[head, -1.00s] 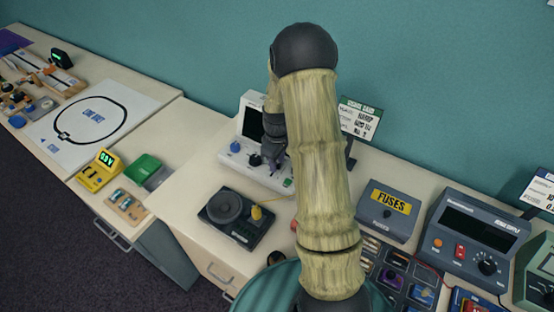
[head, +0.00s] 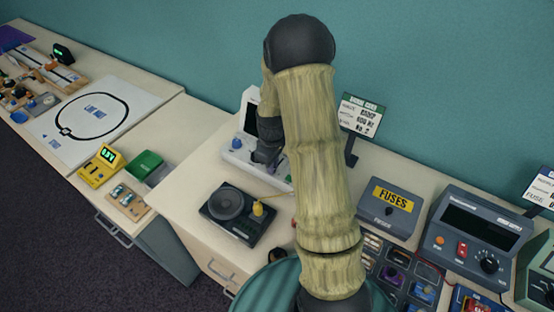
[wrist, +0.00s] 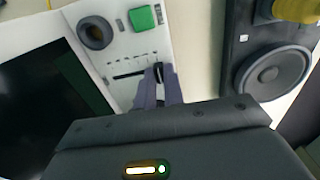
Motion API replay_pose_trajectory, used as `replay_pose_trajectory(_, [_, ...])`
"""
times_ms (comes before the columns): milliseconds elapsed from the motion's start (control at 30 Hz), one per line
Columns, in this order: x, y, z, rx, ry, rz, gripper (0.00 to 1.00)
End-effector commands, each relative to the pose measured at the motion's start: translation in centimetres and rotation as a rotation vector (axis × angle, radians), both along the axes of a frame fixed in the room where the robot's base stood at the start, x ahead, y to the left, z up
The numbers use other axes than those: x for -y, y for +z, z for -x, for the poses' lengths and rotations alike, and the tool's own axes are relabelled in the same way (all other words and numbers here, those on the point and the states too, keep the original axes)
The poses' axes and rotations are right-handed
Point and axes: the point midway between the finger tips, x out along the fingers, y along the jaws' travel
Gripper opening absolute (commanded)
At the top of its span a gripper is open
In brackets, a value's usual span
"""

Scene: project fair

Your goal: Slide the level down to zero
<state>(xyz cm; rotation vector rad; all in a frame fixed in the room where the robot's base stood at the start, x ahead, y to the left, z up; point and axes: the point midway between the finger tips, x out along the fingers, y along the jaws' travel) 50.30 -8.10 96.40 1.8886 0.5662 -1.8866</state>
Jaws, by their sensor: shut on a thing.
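A white instrument (head: 241,154) with a dark screen (head: 250,118) stands on the bench against the wall, partly hidden by my arm. Its white panel (wrist: 112,42) fills the upper middle of the wrist view. A dark slot (wrist: 128,76) runs across the panel, with small marks above it. My gripper (wrist: 158,74) is shut on a small black slider cap (wrist: 158,71) at the right end of the visible slot. My gripper also shows from outside over the panel in the head view (head: 262,166); its fingertips are hard to make out there.
A dark round knob (wrist: 95,33) and a green button (wrist: 142,18) sit beside the slider. A sign (head: 361,118), a fuses box (head: 390,208) and a power supply (head: 472,238) stand to the right.

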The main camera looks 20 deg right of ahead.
Motion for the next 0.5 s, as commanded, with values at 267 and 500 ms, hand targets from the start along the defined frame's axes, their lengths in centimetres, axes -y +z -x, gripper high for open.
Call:
replay_pose_trajectory(267, [-0.51,0.01,0.29,-0.004,0.001,-0.004,0.0])
replay_pose_trajectory(500, [-0.44,0.02,0.27,-0.004,0.001,-0.004,0.33])
